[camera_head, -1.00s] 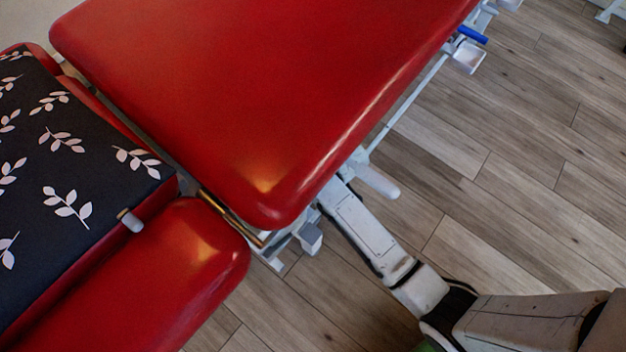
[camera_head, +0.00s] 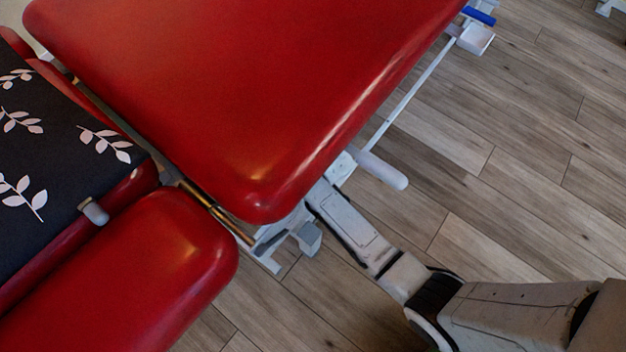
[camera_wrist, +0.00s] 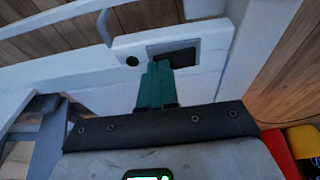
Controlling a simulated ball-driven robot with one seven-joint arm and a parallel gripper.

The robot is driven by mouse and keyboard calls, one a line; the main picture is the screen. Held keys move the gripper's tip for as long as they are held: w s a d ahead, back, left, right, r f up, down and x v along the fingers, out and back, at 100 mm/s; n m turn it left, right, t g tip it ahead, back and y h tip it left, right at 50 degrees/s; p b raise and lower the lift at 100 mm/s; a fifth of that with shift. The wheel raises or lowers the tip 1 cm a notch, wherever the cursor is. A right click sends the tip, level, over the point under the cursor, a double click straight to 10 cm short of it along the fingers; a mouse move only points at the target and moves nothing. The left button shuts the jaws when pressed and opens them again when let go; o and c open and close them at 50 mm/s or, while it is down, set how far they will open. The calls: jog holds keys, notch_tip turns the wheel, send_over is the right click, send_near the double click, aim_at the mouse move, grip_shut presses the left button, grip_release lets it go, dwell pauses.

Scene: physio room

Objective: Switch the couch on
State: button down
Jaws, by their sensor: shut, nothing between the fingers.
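The couch (camera_head: 240,90) has red padded sections and a pale metal frame. In the wrist view, a white frame part (camera_wrist: 215,40) carries a dark rectangular recess or switch (camera_wrist: 185,53) and a small dark round spot (camera_wrist: 132,61). My gripper (camera_wrist: 158,66) has green fingers, shut together and empty. Their tips overlap the left part of the dark rectangle in the picture; I cannot tell whether they touch it. In the head view my arm reaches under the couch's edge, and the padding hides the gripper. No lit indicator shows on the frame.
A dark leaf-patterned cloth (camera_head: 60,150) lies over the couch's left section. A white rounded handle (camera_head: 383,171) and a blue-gripped lever (camera_head: 480,16) stick out along the right side. Red and yellow objects (camera_wrist: 302,142) show at the wrist view's lower right.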

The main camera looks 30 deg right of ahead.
jog(key=shift+f, duration=0.15)
dwell(0.3)
jog(key=shift+s+a+r+p, duration=0.2)
jog(key=shift+a+r+p, duration=0.1)
jog(key=shift+a+p, duration=0.4)
